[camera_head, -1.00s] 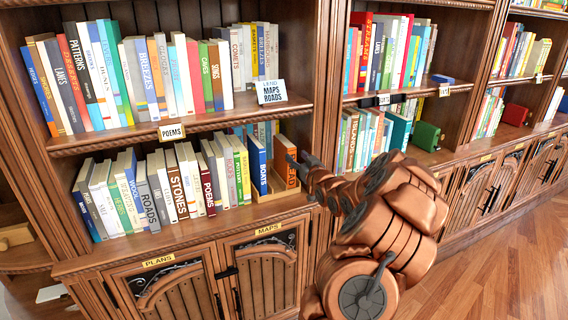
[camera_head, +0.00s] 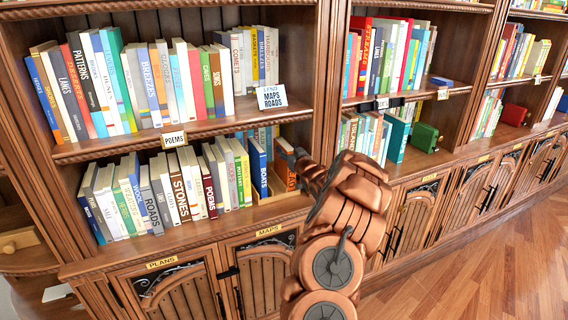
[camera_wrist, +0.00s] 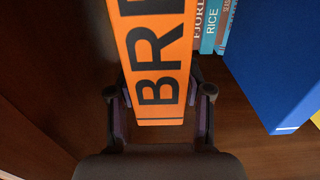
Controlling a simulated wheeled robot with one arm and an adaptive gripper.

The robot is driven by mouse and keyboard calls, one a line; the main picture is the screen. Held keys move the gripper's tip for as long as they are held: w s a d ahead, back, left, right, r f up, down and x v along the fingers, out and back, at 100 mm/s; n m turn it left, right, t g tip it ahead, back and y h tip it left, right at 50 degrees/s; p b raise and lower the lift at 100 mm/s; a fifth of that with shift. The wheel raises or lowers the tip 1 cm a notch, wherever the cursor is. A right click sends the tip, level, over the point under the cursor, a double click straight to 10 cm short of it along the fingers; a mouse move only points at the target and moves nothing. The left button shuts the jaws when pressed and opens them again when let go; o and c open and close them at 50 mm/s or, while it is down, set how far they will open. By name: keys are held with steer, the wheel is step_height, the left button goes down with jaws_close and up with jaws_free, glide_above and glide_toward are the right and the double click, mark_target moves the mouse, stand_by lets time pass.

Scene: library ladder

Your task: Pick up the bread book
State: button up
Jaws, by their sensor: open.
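The bread book is orange with black lettering; in the wrist view its spine (camera_wrist: 158,70) reads "BRE" and stands between the two fingers of my gripper (camera_wrist: 158,112). The fingers are open, one on each side of the spine, with a small gap visible on each side. In the head view the orange book (camera_head: 284,165) shows at the right end of the lower shelf, partly hidden by my arm. My gripper (camera_head: 297,156) is at that end of the shelf, mostly hidden from the head camera.
A blue "BOATS" book (camera_head: 257,168) stands left of the bread book in the head view; a blue book (camera_wrist: 275,60) is close on the right in the wrist view. Teal books (camera_wrist: 216,28) stand further back. A dark wooden wall (camera_wrist: 60,60) is at the left.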

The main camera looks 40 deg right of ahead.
steer(key=shift+p+x, duration=0.4)
steer(key=shift+x, duration=0.95)
steer(key=shift+c, duration=0.4)
jaws_close()
